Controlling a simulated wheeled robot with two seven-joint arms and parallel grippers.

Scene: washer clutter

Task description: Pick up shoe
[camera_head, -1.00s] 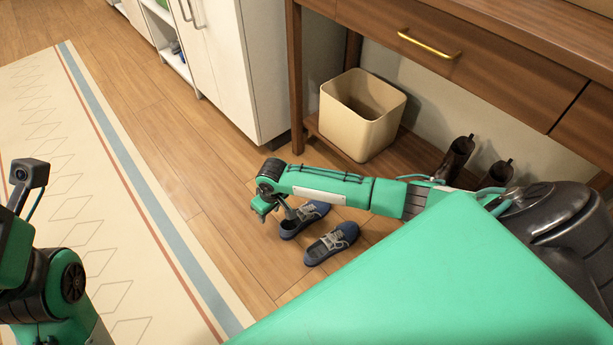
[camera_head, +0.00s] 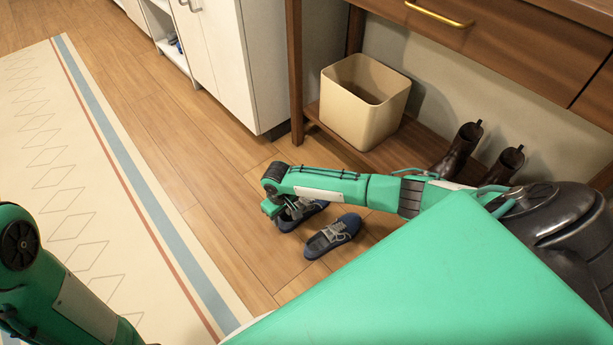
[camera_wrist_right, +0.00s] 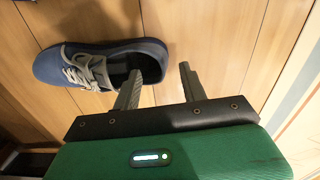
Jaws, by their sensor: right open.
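Two blue-grey shoes with pale laces are on the wood floor. The farther shoe (camera_head: 314,209) is partly hidden by my right gripper (camera_head: 284,214), and the nearer shoe (camera_head: 333,236) lies in full view beside it. In the right wrist view a blue shoe (camera_wrist_right: 85,62) lies with its heel toward my gripper (camera_wrist_right: 160,80). The jaws are open there, with the shoe's heel end between the fingers; the left finger overlaps the shoe's opening. Whether they touch I cannot tell. Of my left arm only links show at the lower left; its gripper is out of frame.
A beige bin (camera_head: 364,102) and brown boots (camera_head: 459,149) stand on the low shelf of a wooden table (camera_head: 297,70). A white cabinet (camera_head: 233,60) is behind. A patterned rug (camera_head: 60,190) covers the left floor. The wood floor between rug and shoes is clear.

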